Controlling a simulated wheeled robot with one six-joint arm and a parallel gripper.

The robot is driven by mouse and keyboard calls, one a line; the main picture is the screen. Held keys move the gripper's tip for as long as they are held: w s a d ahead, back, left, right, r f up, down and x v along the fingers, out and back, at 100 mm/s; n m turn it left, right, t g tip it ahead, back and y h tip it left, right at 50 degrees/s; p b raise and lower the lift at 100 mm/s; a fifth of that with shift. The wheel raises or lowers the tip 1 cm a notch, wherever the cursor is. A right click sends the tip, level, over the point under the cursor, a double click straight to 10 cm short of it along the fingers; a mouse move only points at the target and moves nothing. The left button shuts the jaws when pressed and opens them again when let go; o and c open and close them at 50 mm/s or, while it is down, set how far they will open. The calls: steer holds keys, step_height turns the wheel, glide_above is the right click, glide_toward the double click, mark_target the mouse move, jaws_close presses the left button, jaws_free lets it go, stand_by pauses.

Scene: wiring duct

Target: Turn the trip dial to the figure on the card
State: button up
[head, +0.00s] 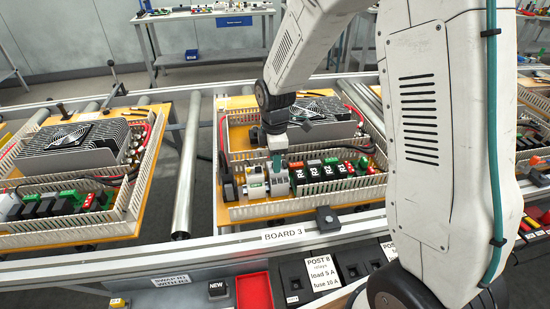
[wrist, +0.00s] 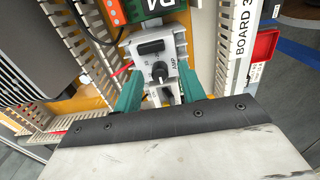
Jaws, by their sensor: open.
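The trip dial (wrist: 160,72) is a small dark knob with a pale pointer on a grey module (wrist: 157,50) marked AMP, in the wrist view. Its scale figures are too small to read. My gripper (wrist: 161,92) is open, its two green fingers on either side of the lower module, close to the dial. I cannot tell whether they touch it. In the head view my gripper (head: 277,150) points down above the grey module (head: 279,184) on the middle board. A white card (head: 320,272) on the front rail reads POST 8, relays, load 5 A, fuse 10 A.
Slotted duct walls (head: 310,203) frame the board around the modules. Black relays (head: 310,172) and a finned heatsink (head: 320,112) stand beside and behind. A second board (head: 70,235) lies left, past a roller (head: 187,165). A red tray (head: 254,291) and another card (head: 389,250) are in front.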

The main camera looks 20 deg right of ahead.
jaws_close()
steer(key=shift+m, duration=0.3)
steer(key=m, duration=0.4)
steer(key=shift+m, duration=0.4)
steer(key=m, duration=1.1)
steer(key=shift+m, duration=0.4)
steer(key=m, duration=0.6)
steer(key=shift+m, duration=0.4)
